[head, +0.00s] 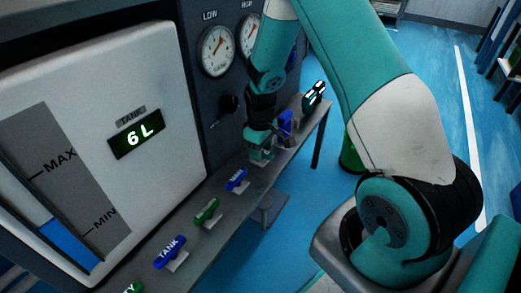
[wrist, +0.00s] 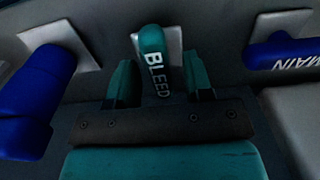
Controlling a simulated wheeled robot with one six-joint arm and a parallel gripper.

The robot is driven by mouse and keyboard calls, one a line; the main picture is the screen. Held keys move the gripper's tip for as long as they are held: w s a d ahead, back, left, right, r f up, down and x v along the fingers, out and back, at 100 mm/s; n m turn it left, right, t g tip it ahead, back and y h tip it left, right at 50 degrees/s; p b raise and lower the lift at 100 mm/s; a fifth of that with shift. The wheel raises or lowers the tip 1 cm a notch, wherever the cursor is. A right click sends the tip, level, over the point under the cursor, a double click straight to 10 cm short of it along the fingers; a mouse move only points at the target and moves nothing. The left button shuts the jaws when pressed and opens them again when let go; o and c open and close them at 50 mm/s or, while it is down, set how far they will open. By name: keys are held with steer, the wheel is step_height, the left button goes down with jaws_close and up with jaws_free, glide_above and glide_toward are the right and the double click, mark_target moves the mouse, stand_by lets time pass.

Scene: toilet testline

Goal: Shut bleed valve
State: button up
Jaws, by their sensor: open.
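The bleed valve handle, a green lever with white BLEED lettering, shows in the wrist view (wrist: 153,58) on a pale square plate. It points from the plate toward my gripper. My gripper (wrist: 158,85) is open, with one teal finger on each side of the handle and a visible gap on both sides. In the head view my gripper (head: 260,152) is low over the shelf, and it hides the bleed handle there.
A blue MAIN handle (wrist: 290,52) is to the right and another blue handle (wrist: 38,90) to the left in the wrist view. In the head view a blue TANK handle (head: 169,251) and a green handle (head: 207,210) stand along the shelf. The tank display (head: 137,137) reads 6 L.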

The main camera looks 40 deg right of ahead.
jaws_close()
steer(key=shift+r+m+p, duration=0.1)
steer(key=shift+m+p, duration=0.2)
steer(key=shift+p, duration=0.2)
steer(key=m+p, duration=0.3)
steer(key=shift+r, duration=0.15)
steer(key=m+p, duration=0.4)
steer(key=m, duration=0.1)
steer(key=m+p, duration=0.2)
steer(key=m, duration=0.2)
steer(key=shift+m+p, duration=0.4)
steer(key=shift+f+m+p, duration=0.15)
steer(key=shift+m+p, duration=0.35)
steer(key=shift+m, duration=0.6)
steer(key=shift+f+m+p, duration=0.1)
steer(key=shift+m+p, duration=0.35)
steer(key=shift+m, duration=0.65)
